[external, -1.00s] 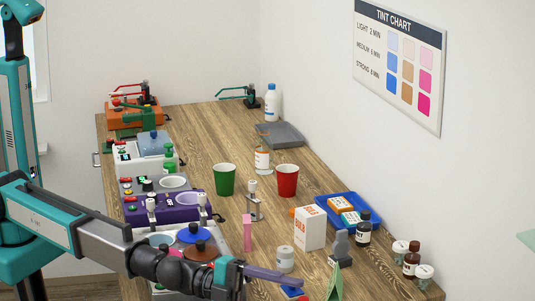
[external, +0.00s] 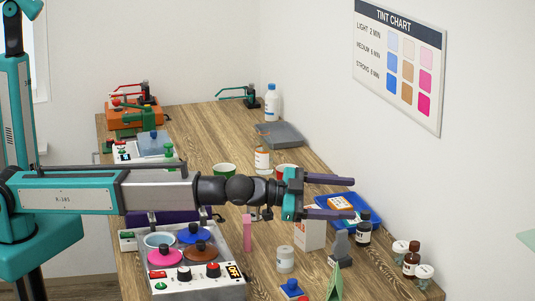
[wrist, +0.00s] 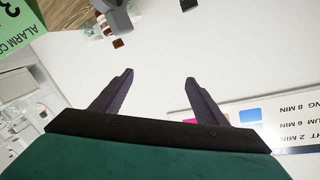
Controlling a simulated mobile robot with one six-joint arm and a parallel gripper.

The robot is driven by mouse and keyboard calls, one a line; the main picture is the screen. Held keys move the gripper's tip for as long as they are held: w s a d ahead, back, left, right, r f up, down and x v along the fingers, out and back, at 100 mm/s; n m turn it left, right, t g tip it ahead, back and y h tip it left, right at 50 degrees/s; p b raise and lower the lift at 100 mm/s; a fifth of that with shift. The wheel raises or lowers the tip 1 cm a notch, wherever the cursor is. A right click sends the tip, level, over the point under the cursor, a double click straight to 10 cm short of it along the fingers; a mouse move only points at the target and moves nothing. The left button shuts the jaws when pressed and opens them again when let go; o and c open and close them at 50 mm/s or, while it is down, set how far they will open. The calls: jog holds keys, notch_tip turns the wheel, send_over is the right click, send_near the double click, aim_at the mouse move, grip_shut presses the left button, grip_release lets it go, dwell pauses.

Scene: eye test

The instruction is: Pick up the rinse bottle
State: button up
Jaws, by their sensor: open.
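No label reading "rinse" is legible. A white bottle with a blue cap (external: 271,102) stands upright at the far end of the table. A white bottle with an orange cap and band (external: 262,161) stands upright mid-table. I cannot tell which is the rinse bottle. My gripper (external: 353,198) is open and empty, raised over the table's right side, in front of the blue tray in the external view. Both bottles are away from its fingers. In the wrist view my gripper (wrist: 160,76) shows two spread fingers with only the pale wall between them.
Dark brown bottles (external: 363,235) and (external: 411,264) stand at right. A tint chart (external: 400,65) hangs on the wall, also in the wrist view (wrist: 296,135).

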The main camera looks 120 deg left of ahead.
aim_at(264, 151)
jog(key=s+a+n+g+y, duration=0.1)
jog(key=s+a+n, duration=0.45)
jog(key=a, duration=0.45)
jog(key=s+a+f+n+g, duration=0.1)
jog(key=s+a+n, duration=0.5)
jog(key=a, duration=0.4)
jog(key=s+a+n+g+y, duration=0.1)
jog(key=s+a+n, duration=0.3)
jog(key=s+a, duration=0.4)
jog(key=s+a+r+n+y+b, duration=0.1)
jog(key=s+a+r+n, duration=0.2)
jog(key=s+a+n, duration=0.6)
jog(key=s+a+r+n, duration=0.35)
jog(key=s+a, duration=0.65)
jog(key=s, duration=0.5)
jog(key=s+d+f+n+t+h+p, duration=0.1)
jog(key=s+d+f+n+h+p, duration=0.2)
jog(key=s+f+n+h+p, duration=0.1)
jog(key=s+d+f+n+h+p, duration=0.3)
jog(key=s+f+n+h+p, duration=0.2)
jog(key=s, duration=0.4)
notch_tip(264, 151, down, 3)
jog(key=shift+s+d+r+t+h+p, duration=0.2)
jog(key=shift+d+t+h+p, duration=0.2)
jog(key=shift+h, duration=0.2)
jog(key=shift+w, duration=0.1)
